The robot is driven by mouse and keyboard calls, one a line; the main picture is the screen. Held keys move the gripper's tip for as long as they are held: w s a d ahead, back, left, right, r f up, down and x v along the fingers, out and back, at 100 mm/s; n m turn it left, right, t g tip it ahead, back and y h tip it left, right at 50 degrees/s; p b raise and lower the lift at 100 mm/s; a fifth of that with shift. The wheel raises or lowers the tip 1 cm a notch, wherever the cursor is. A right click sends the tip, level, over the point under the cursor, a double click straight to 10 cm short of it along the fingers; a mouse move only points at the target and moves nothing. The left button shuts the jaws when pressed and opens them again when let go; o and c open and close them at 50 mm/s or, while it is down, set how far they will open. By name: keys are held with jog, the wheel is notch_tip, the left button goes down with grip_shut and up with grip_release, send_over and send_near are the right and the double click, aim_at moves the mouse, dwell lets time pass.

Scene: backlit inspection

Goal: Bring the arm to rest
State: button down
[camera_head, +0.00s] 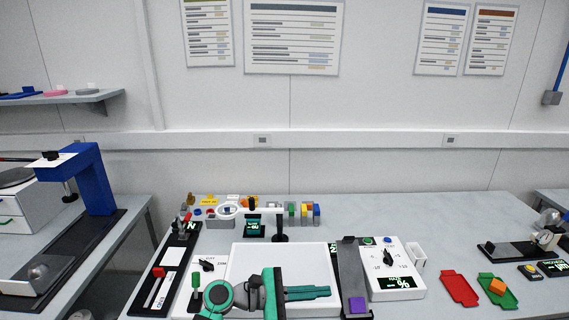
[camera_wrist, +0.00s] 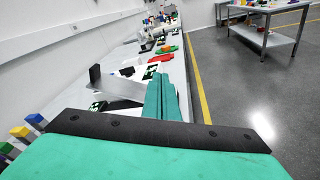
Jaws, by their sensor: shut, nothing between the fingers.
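My arm reaches in at the bottom middle of the head view, low over the workbench (camera_head: 463,215). My gripper (camera_head: 329,292) is teal, points to the right there, and is shut and empty. It lies in front of a white lit panel (camera_head: 255,256). In the wrist view the two teal fingers of my gripper (camera_wrist: 160,78) lie together, pointing along the bench. I cannot tell how high they are above the panel.
A grey strip (camera_head: 350,270) with a purple block (camera_head: 357,305) lies just right of my fingers. Beyond it are a control box (camera_head: 392,268), a red tray (camera_head: 460,288) and a green tray (camera_head: 506,298) holding an orange block (camera_head: 497,286).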

jog(key=s+d+r+n+t+h, duration=0.8)
jog(key=r+n+t, duration=0.35)
jog(key=n, duration=0.65)
jog(key=s+a+f+m+y, duration=0.5)
jog(key=s+f+m+y, duration=0.3)
jog(key=s+m, duration=0.3)
jog(key=s+a+f+m+y, duration=0.6)
jog(key=s+f+m+y, duration=0.2)
jog(key=s+m, duration=0.3)
jog(key=s+a+f+m+y, duration=0.6)
jog(key=s+f+m+y, duration=0.2)
jog(key=s+m, duration=0.3)
jog(key=shift+s+f+t, duration=0.45)
jog(key=shift+s+f, duration=0.3)
jog(key=shift+f, duration=0.05)
jog(key=shift+d, duration=0.1)
jog(key=shift+w, duration=0.1)
